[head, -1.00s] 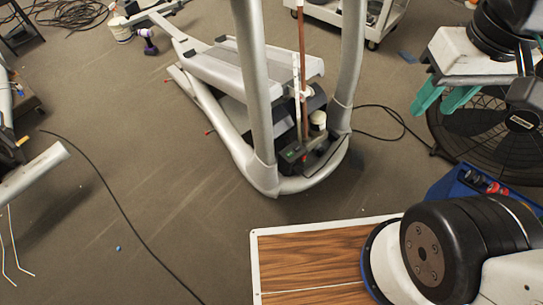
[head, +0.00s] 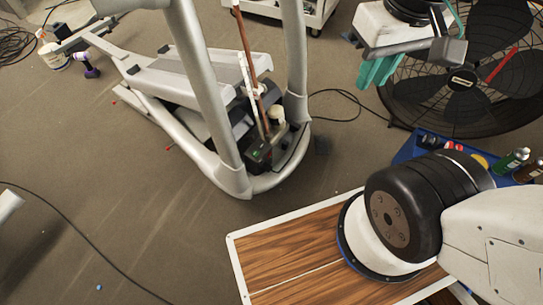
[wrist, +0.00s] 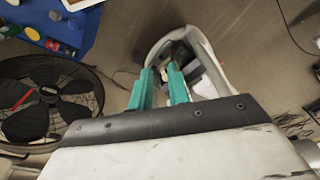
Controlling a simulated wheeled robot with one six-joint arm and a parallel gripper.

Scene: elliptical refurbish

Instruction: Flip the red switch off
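The grey elliptical machine (head: 190,85) stands on the floor left of centre, and its rounded base end also shows in the wrist view (wrist: 205,50). At that end sits a dark box (head: 262,153) with a small green patch. I cannot make out a red switch on it; the part is too small. My gripper (head: 375,75) has teal fingers and hangs right of the machine, in front of the fan. In the wrist view the two fingers (wrist: 160,72) are apart with nothing between them, and the machine's end lies beyond their tips.
A large black fan (head: 463,80) stands at the right. A blue tray (head: 408,150) with bottles lies below it. A black cable (head: 345,95) runs from the machine over the floor. A white cart (head: 312,15) stands behind. The floor left of the machine's front is mostly clear.

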